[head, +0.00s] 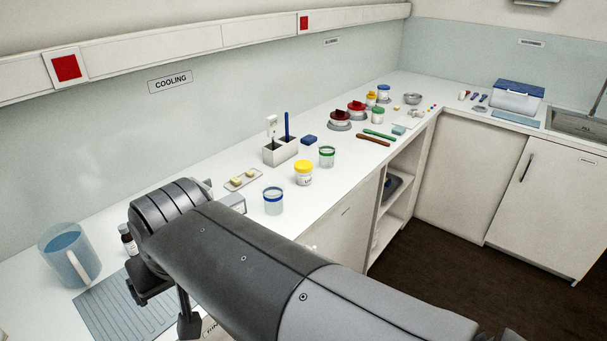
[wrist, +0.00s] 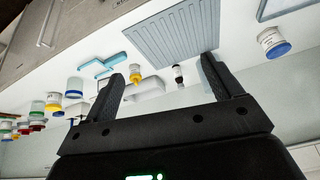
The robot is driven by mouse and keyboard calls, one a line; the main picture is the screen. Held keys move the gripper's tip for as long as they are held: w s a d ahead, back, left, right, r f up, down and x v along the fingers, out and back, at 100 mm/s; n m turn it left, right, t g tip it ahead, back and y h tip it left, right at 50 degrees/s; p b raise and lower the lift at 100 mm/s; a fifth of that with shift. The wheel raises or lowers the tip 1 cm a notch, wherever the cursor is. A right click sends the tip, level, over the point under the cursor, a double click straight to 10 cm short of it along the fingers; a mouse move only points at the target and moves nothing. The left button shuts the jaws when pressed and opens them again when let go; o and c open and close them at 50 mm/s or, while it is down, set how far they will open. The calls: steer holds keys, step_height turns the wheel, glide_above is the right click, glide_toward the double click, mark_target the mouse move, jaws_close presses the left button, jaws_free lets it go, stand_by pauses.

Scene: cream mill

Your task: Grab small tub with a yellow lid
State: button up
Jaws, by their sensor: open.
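A small tub with a yellow lid (wrist: 135,73) shows in the wrist view, upside down in that picture, just beside the left finger's tip. My gripper (wrist: 171,62) is open and empty, with its fingers apart above the counter. My arm seems to hide this small tub in the head view. A larger white labelled tub with a yellow lid (head: 304,174) stands on the counter in the head view; it also shows at the left of the wrist view (wrist: 53,102). Another small yellow-lidded container (head: 371,98) stands far back.
A blue-rimmed jar (head: 273,202) and a green-rimmed jar (head: 327,157) stand along the counter. A dark bottle (wrist: 178,75) and a ribbed grey board (wrist: 172,28) are near my gripper. A white labelled tub (wrist: 273,40) is at right. A jug (head: 66,255) stands near the wall.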

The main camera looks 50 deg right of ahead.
steer(key=w+d+r+m+g, duration=0.1)
steer(key=w+d+r+m, duration=0.4)
steer(key=w+d+m, duration=0.65)
steer(key=m, duration=2.4)
glide_above(305, 165)
steer(key=s, duration=0.4)
step_height(305, 165, down, 13)
steer(key=shift+n, duration=0.25)
steer(key=x, duration=0.4)
steer(key=shift+w+a+f, duration=0.1)
steer(key=shift+a+f, duration=0.05)
steer(key=shift+a, duration=0.05)
steer(key=shift+w+x, duration=0.15)
steer(key=shift+x, duration=1.35)
steer(key=shift+w+x, duration=0.2)
steer(key=shift+x, duration=1.25)
steer(key=shift+d, duration=0.1)
steer(key=c, duration=1.1)
